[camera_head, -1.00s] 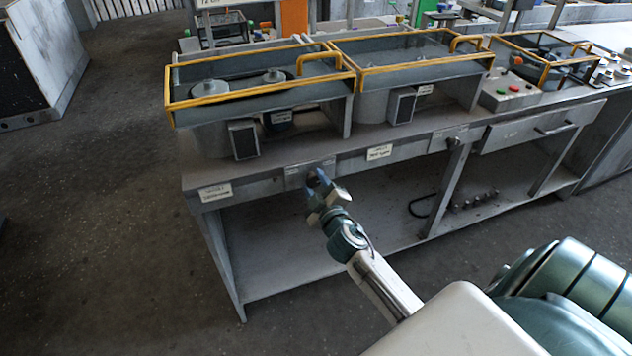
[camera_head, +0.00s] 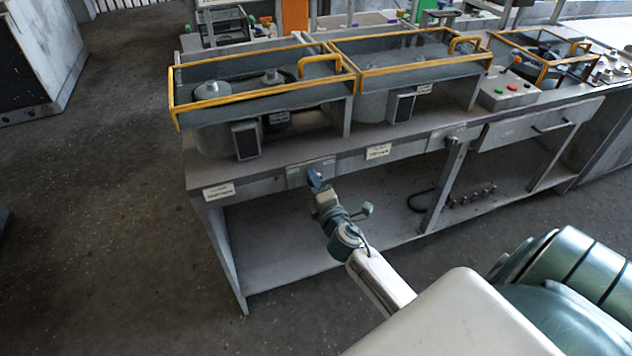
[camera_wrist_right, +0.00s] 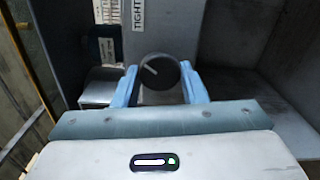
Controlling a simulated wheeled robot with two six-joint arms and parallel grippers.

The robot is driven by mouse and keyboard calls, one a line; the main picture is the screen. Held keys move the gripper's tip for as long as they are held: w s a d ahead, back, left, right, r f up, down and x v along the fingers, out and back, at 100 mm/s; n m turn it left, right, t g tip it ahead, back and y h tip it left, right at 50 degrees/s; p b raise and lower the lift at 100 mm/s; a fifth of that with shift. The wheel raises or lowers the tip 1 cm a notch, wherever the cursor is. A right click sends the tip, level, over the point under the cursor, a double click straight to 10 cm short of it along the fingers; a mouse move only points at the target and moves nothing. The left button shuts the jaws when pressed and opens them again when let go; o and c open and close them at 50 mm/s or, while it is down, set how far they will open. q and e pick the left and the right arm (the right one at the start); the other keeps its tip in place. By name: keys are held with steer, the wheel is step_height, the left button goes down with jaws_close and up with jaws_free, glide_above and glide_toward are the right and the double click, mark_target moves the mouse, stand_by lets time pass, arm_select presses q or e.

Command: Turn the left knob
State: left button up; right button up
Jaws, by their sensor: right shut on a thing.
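The left knob (camera_wrist_right: 158,71) is a dark round knob with a pale pointer line, in the right wrist view. It sits between the two blue fingers of my right gripper (camera_wrist_right: 160,88), which is shut on it. The pointer line slants toward the upper left. In the head view my right gripper (camera_head: 315,179) is at the front panel of the bench (camera_head: 270,179), under the left machine; its fingers hide the knob there. My left gripper is not in view.
Two yellow-railed machine trays (camera_head: 262,85) (camera_head: 410,57) stand on the bench top. A label (camera_head: 219,191) is on the front panel at left and another label (camera_head: 378,152) at right. A small control box with coloured buttons (camera_head: 508,92) is farther right. The floor at left is clear.

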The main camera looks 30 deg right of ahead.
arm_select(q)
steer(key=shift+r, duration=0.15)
arm_select(e)
steer(key=shift+n, duration=0.5)
steer(key=shift+f, duration=0.1)
steer(key=o, duration=1)
steer(key=shift+c, duration=0.2)
steer(key=shift+s, duration=0.1)
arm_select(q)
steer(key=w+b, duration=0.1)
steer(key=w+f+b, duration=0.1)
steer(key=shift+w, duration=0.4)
arm_select(e)
steer(key=v, duration=1)
steer(key=shift+s, duration=0.35)
